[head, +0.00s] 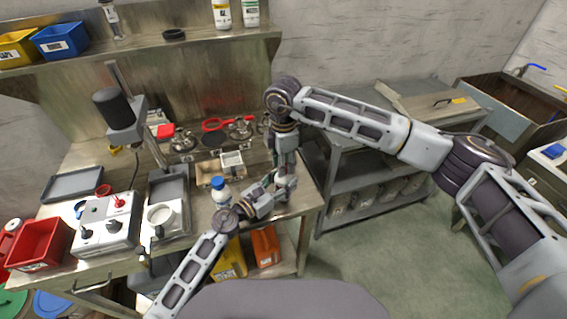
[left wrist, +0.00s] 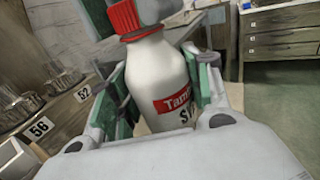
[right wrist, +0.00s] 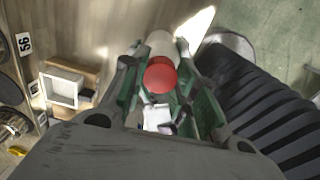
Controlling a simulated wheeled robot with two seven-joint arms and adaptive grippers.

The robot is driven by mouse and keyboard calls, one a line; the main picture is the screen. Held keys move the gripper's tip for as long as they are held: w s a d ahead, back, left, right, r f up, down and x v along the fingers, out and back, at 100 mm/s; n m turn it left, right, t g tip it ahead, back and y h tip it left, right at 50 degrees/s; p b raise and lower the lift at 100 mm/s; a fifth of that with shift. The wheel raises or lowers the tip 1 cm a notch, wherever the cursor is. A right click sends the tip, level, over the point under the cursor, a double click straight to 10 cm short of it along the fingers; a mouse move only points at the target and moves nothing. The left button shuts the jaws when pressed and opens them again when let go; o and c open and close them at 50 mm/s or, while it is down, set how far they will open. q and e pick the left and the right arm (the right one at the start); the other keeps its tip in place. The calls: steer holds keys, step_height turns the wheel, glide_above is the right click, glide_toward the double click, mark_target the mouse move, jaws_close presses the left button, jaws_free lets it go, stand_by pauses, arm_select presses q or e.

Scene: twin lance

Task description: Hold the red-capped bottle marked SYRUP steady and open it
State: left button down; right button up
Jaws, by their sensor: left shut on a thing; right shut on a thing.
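A white bottle (left wrist: 166,72) with a red cap (left wrist: 123,17) and a red label is in the left wrist view. Only the start of the label's lettering shows, including "S" and part of another letter. My left gripper (left wrist: 158,85) is shut on the bottle's body, with green pads on both sides. In the right wrist view the red cap (right wrist: 160,75) is seen from above. My right gripper (right wrist: 162,85) is shut on the cap, with a finger on either side. In the head view both grippers meet over the bench's right end, and they hide this bottle.
A blue-capped bottle (head: 220,188) stands on the bench just left of my grippers. A wooden box with a white-framed tray (head: 231,160) lies behind. A grey shelf unit (head: 375,185) stands to the right. Machines and a red bin (head: 38,243) fill the left side.

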steer(key=n, duration=0.4)
steer(key=shift+n, duration=0.3)
steer(key=n, duration=0.3)
steer(key=shift+n, duration=0.4)
steer(key=n, duration=0.3)
steer(key=shift+n, duration=0.4)
steer(key=n, duration=0.3)
steer(key=shift+n, duration=0.4)
steer(key=n, duration=0.3)
steer(key=shift+n, duration=0.4)
steer(key=n, duration=0.3)
steer(key=shift+n, duration=0.4)
steer(key=n, duration=0.7)
steer(key=shift+r+n, duration=0.1)
steer(key=shift+n, duration=0.2)
steer(key=n, duration=1.6)
steer(key=shift+n, duration=0.4)
steer(key=n, duration=0.6)
steer(key=shift+n, duration=0.4)
steer(key=n, duration=0.3)
steer(key=shift+r+n, duration=0.1)
steer(key=shift+n, duration=2)
